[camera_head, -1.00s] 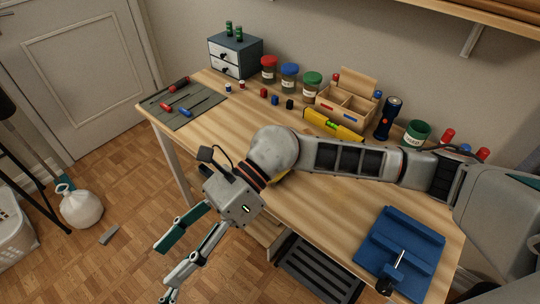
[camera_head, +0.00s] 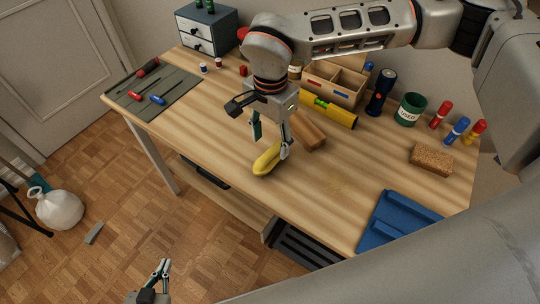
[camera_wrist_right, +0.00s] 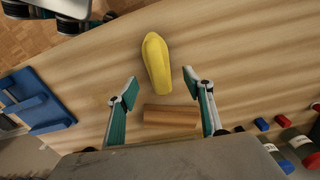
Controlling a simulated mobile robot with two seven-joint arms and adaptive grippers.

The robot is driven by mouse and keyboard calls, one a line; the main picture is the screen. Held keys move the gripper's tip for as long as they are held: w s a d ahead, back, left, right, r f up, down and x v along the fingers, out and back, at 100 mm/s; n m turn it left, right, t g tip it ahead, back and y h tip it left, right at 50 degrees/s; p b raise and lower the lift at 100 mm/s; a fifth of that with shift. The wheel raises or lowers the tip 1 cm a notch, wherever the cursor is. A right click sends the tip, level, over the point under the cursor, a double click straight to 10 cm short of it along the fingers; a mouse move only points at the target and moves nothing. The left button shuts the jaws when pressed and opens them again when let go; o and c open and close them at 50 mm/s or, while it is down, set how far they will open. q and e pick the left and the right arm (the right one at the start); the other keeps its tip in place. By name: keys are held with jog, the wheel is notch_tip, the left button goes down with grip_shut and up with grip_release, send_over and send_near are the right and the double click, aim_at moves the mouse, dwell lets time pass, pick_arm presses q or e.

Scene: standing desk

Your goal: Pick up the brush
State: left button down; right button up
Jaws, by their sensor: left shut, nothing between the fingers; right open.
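My right gripper (camera_head: 270,143) is open and empty, pointing down over the desk (camera_head: 215,160). A smooth, elongated yellow piece (camera_head: 266,159) lies just below its fingers near the front edge. The yellow piece also shows ahead of the open fingers in the right wrist view (camera_wrist_right: 157,62). Behind it lies a brown wooden block (camera_head: 308,133), which shows between the finger bases in the wrist view (camera_wrist_right: 170,116). A small gap parts them in the wrist view. I cannot tell for certain which is the brush. My left gripper (camera_head: 163,268) is shut and empty, low over the floor.
A speckled brown block (camera_head: 430,159) and a blue tray-like piece (camera_head: 395,222) lie at the right. A yellow level (camera_head: 328,110), a wooden organizer (camera_head: 335,82), a flashlight (camera_head: 380,92) and a green can (camera_head: 409,109) line the back. A tool mat (camera_head: 130,108) lies left.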

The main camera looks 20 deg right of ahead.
aim_at(270, 152)
jog(key=f, duration=0.3)
jog(key=shift+s+a+f, duration=0.15)
jog(key=shift+s+f, duration=0.2)
jog(key=shift+f, duration=0.05)
jog(key=shift+w+f, duration=0.1)
jog(key=shift+f, duration=0.5)
jog(key=c, duration=1.2)
jog(key=shift+r, duration=0.1)
notch_tip(270, 152, up, 20)
jog(key=shift+p, duration=0.65)
